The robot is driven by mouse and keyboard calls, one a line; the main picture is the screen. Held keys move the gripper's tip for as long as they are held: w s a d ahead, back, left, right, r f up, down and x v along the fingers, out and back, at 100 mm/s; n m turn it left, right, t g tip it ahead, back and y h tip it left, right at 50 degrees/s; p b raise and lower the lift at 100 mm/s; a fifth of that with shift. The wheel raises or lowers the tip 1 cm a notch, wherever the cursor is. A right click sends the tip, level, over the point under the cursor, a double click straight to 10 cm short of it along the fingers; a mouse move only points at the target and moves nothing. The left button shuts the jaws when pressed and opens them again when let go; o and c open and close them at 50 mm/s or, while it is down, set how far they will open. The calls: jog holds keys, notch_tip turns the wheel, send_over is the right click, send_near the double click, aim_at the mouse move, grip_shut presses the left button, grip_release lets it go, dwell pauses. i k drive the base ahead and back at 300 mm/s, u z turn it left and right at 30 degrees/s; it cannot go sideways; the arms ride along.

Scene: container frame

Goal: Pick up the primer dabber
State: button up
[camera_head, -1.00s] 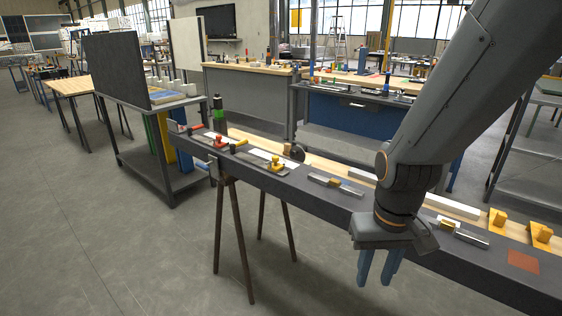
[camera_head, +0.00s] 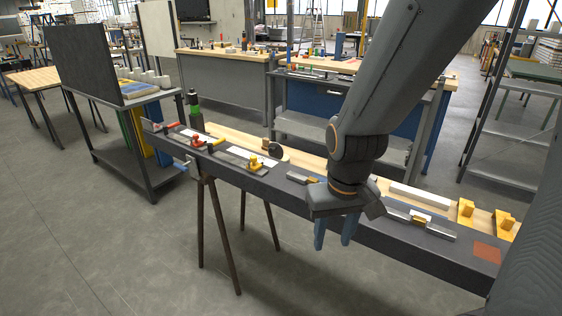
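A dark upright bottle with a green band (camera_head: 195,112) stands near the far left end of the long narrow bench (camera_head: 385,240). It may be the primer dabber, but it is too small to be sure. A dark round piece with a brown part (camera_head: 274,149) lies farther right along the bench. My gripper (camera_head: 335,234) points down at the front edge of the bench, right of both. Its two blue fingers are apart with nothing visible between them.
The bench carries red-handled (camera_head: 193,138) and yellow-handled (camera_head: 256,163) tools, a silver bar (camera_head: 420,223), a white block (camera_head: 419,196), yellow blocks (camera_head: 466,209) and an orange square (camera_head: 487,253). A grey shelf cart (camera_head: 125,155) stands behind its left end.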

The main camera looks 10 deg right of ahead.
aim_at(265, 142)
jog(key=z, duration=0.05)
jog(key=k, duration=0.6)
jog(key=u, duration=0.55)
jog(key=i, duration=2.1)
jog(key=z, duration=0.25)
